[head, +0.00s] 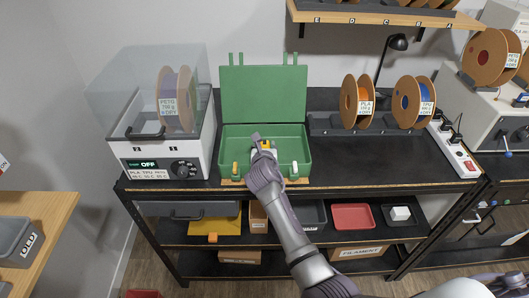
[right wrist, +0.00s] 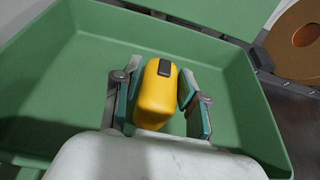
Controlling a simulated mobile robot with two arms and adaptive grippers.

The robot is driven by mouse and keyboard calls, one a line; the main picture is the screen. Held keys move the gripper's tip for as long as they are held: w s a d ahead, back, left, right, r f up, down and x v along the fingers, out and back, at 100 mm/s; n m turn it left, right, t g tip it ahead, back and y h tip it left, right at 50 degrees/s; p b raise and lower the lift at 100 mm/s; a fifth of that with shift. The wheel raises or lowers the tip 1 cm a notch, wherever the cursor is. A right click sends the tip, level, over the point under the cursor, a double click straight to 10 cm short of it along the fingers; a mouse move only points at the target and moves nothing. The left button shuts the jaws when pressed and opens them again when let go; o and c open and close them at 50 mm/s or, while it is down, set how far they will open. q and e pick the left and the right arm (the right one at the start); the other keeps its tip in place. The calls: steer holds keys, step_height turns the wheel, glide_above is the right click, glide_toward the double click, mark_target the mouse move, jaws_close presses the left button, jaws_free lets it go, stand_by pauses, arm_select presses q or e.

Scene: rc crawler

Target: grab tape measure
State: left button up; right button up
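The yellow tape measure (right wrist: 157,98), with a dark patch on top, sits inside the open green toolbox (head: 234,138). In the head view only a small yellow part of the tape measure (head: 265,145) shows by my gripper. My right gripper (head: 263,146) reaches down into the box. In the right wrist view, its two fingers (right wrist: 160,78) stand on either side of the tape measure, with a gap on the right and a narrower one on the left. It is open. My left gripper is not in view.
The toolbox lid (head: 263,93) stands up at the back. A filament dryer (head: 165,140) is to the left. An orange spool (head: 357,101) and a blue spool (head: 413,102) stand to the right. A shelf (head: 380,16) hangs above. The black worktop (head: 390,160) is clear at right.

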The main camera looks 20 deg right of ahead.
jaws_close()
steer(key=shift+r, duration=0.1)
